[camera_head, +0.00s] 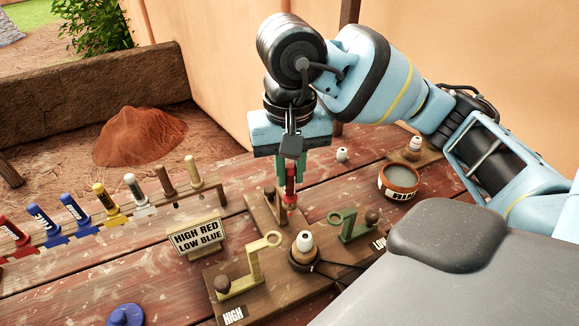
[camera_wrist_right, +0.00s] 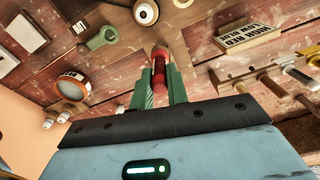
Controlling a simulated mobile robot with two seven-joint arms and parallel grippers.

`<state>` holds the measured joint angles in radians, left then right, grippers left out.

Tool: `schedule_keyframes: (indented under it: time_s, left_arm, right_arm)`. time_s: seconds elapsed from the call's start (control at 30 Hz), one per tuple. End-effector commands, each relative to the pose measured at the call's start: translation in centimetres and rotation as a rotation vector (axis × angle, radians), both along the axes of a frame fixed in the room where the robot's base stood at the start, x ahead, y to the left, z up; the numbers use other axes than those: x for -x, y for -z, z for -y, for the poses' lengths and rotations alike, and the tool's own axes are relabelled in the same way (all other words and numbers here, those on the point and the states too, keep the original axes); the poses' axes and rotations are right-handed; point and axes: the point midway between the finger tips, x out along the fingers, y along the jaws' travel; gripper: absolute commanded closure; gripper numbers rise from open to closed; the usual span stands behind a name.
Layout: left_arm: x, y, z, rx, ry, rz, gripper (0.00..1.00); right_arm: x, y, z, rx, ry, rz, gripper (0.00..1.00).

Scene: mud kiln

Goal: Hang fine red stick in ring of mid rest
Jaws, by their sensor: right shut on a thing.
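The red stick (camera_head: 290,180) hangs roughly upright from my right gripper (camera_head: 289,165), whose green fingers are shut on its upper part. Its lower end is over the back arm of the wooden rest board (camera_head: 262,212). The red stick (camera_wrist_right: 159,72) also shows between the green fingers of my right gripper (camera_wrist_right: 160,88) in the wrist view. A mid rest and its ring cannot be made out clearly around the stick's lower end; I cannot tell whether they touch. A yellow rest with a ring (camera_head: 255,260) stands near HIGH, and a green one (camera_head: 346,222) near LOW. My left gripper is out of view.
A sign (camera_head: 197,238) reads HIGH RED LOW BLUE. A rack (camera_head: 170,205) with several coloured sticks stands at left. A white-topped bottle (camera_head: 304,243) stands between the yellow and green rests. A round pot (camera_head: 399,182) is at right, and a blue lid (camera_head: 125,315) in front.

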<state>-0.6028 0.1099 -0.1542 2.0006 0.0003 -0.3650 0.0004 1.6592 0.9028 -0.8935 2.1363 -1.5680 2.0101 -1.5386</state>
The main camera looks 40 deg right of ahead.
Motion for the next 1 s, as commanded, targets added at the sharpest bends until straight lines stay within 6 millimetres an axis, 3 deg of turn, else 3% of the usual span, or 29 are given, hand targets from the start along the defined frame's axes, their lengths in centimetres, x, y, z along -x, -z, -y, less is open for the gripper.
schedule_keyframes:
  time_s: [0.7,0.73,0.8,0.9,1.0]
  left_arm:
    - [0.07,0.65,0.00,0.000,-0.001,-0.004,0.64]
    - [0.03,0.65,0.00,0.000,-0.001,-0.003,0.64]
    - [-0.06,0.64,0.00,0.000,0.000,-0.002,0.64]
    - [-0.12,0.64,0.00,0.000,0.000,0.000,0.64]
    - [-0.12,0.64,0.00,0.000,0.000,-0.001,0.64]
  right_arm:
    - [0.00,0.79,0.01,0.000,0.000,0.000,1.00]
    - [0.00,0.79,0.01,0.000,0.000,0.000,0.81]
    - [0.01,0.79,0.00,0.000,0.000,0.000,0.72]
    - [0.01,0.80,0.00,0.000,0.000,0.000,0.59]
    - [0.01,0.80,0.00,0.000,0.000,0.000,0.59]
